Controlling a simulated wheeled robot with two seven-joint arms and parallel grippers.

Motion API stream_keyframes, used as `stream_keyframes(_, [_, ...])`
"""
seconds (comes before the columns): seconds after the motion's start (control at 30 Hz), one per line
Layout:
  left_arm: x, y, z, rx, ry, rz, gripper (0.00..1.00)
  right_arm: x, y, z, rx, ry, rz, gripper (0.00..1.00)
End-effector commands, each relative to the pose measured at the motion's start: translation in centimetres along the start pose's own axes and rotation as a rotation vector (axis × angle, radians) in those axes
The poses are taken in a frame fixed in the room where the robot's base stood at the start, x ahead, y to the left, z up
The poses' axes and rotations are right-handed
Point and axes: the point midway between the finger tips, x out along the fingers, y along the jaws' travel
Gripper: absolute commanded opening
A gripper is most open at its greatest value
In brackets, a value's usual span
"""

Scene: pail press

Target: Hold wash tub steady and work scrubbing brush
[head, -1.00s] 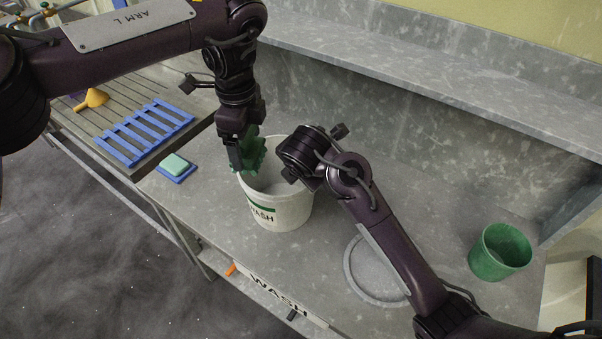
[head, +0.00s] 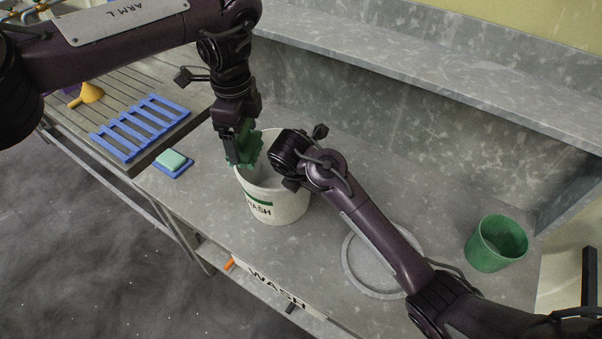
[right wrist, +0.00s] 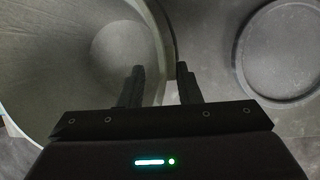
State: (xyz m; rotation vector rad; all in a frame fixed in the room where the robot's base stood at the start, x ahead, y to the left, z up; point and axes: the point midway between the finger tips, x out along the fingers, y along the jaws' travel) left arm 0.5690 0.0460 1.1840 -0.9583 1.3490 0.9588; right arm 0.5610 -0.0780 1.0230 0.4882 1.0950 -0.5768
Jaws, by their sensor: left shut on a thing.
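The white wash tub (head: 284,205), labelled WASH, stands upright on the grey counter. My left gripper (head: 237,152) is shut on the green scrubbing brush (head: 246,147), holding it at the tub's left side, partly over the opening; its lower end lies near the rim. My right gripper reaches the tub's right rim; its fingers are hidden in the head view. In the right wrist view, the right gripper (right wrist: 160,82) has its fingers apart, one on the inner side of the tub wall (right wrist: 60,60) and one on the outer side. I see no clear contact there.
A green cup (head: 497,243) stands farther right. A blue rack (head: 140,128) and a sponge on a blue dish (head: 172,163) are at left. A raised shelf (head: 420,60) runs behind.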

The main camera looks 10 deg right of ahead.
Motion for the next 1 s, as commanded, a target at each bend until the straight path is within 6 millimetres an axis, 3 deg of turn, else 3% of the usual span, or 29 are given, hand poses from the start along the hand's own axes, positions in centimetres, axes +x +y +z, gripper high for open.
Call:
stream_keyframes(0.2, [0.0, 0.0, 0.0, 0.0, 0.0, 0.0, 0.65, 2.0, 0.0, 0.0, -0.001, 0.0, 0.0, 0.31])
stream_keyframes(0.53, [0.0, 0.0, 0.0, 0.0, 0.0, 0.0, 0.65, 2.4, 0.0, 0.0, 0.0, 0.0, 0.001, 0.31])
stream_keyframes(0.77, [0.0, 0.0, 0.0, 0.0, 0.0, 0.0, 0.65, 2.4, 0.0, 0.0, 0.0, 0.0, 0.001, 0.02])
stream_keyframes(1.0, [0.0, 0.0, 0.0, 0.0, 0.0, 0.0, 0.65, 2.4, 0.0, 0.0, 0.0, 0.0, 0.001, 0.0])
